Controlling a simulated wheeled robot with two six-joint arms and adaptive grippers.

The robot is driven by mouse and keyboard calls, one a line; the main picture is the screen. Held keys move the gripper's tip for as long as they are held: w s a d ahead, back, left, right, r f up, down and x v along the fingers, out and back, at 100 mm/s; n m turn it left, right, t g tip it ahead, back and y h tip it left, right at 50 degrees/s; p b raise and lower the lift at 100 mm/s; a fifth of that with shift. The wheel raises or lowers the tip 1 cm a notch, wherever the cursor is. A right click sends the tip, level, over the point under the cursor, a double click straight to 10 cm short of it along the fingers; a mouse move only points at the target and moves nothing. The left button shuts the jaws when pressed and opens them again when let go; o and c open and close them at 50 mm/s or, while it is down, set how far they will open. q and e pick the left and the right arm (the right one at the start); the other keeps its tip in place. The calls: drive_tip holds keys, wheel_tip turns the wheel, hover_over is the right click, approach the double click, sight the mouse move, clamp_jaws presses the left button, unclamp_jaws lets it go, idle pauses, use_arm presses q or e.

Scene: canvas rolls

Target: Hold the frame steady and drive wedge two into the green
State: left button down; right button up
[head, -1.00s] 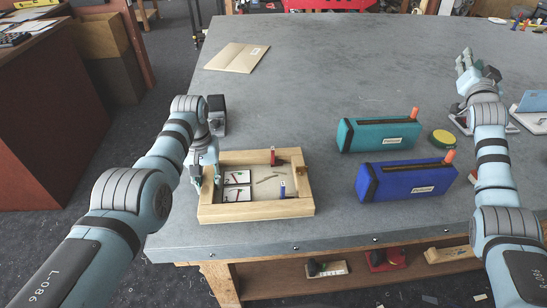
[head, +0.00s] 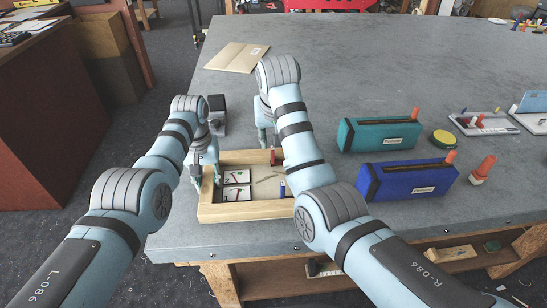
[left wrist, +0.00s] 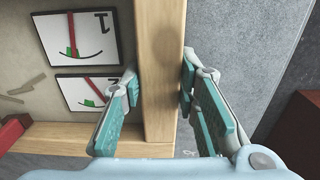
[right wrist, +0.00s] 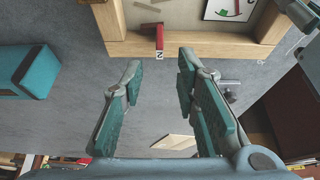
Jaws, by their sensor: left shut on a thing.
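A light wooden frame (head: 245,211) lies on the bench. My left gripper (head: 205,170) is shut on its left bar (left wrist: 159,75), one finger on each side. Two dial cards (head: 237,177) with red needles and green marks lie inside; card 1 (left wrist: 98,25) and the other card (left wrist: 75,88) show in the left wrist view. The red wedge (head: 273,157), marked 2 in the right wrist view (right wrist: 159,37), stands at the frame's far bar. A blue wedge (head: 282,187) is at the near side, partly behind my right arm. My right gripper (head: 266,135) is open and empty, just beyond the far bar.
A teal case (head: 375,135) and a blue case (head: 408,182) lie to the right. A cardboard sheet (head: 236,57) lies behind. The bench's back middle is clear.

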sight(273, 149)
drive_tip(key=x, duration=0.8)
drive_tip(key=shift+w+f, duration=0.15)
drive_tip(key=shift+f, duration=0.2)
clamp_jaws()
drive_tip(key=shift+d, duration=0.1)
drive_tip(key=shift+d, duration=0.7)
drive_tip(key=shift+o, duration=0.4)
unclamp_jaws()
drive_tip(key=v, duration=1.2)
